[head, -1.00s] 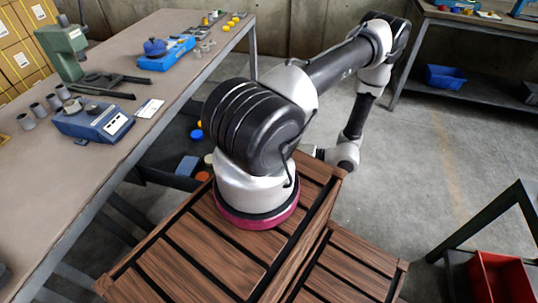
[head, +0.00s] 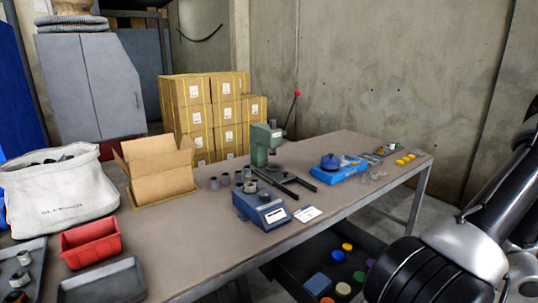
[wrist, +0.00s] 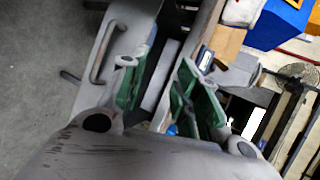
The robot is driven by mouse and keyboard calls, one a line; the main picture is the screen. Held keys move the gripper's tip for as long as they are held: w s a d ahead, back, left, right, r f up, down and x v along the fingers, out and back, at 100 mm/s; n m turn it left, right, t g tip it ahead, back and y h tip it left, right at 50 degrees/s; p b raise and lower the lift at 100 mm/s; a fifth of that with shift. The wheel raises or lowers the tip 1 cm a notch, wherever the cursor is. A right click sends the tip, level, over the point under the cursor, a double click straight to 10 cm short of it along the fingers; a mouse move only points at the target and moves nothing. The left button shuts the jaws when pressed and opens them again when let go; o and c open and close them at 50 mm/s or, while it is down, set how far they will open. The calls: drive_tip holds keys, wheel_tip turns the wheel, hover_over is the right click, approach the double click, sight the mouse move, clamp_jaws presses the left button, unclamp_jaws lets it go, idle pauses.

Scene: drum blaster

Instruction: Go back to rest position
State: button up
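My gripper (wrist: 157,82) shows in the wrist view as two grey fingers with green inner pads. The fingers stand apart with a gap between them, and I see nothing held. Part of my arm (head: 465,245) shows at the right edge of the head view, with its dark joint cover low in the picture. The gripper itself is outside the head view.
The long workbench (head: 195,280) crosses the head view. On it are a white bag (head: 60,195), red bin (head: 90,243), open carton (head: 157,170), blue scale (head: 262,207) and green press (head: 262,145). A dark bin (head: 305,247) with coloured pieces lies beneath. Boxes (head: 210,115) are stacked behind.

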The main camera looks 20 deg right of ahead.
drive_tip(key=w+a+r+n+g+h, duration=0.25)
drive_tip(key=a+r+g, duration=0.2)
drive_tip(key=r, duration=0.55)
drive_tip(key=w+a+r+n+g+h, duration=0.1)
drive_tip(key=w+a+r+n+g, duration=0.4)
drive_tip(key=r, duration=0.5)
drive_tip(key=s+a+r+n+t+h, duration=0.1)
drive_tip(key=s+a+r+t+h, duration=0.1)
drive_tip(key=a+r, duration=0.3)
drive_tip(key=s+a+r+n+t+h, duration=0.1)
drive_tip(key=s+a+r+t+h, duration=0.2)
drive_tip(key=r, duration=0.6)
drive_tip(key=shift+a+h, duration=0.55)
drive_tip(key=shift+a, duration=0.65)
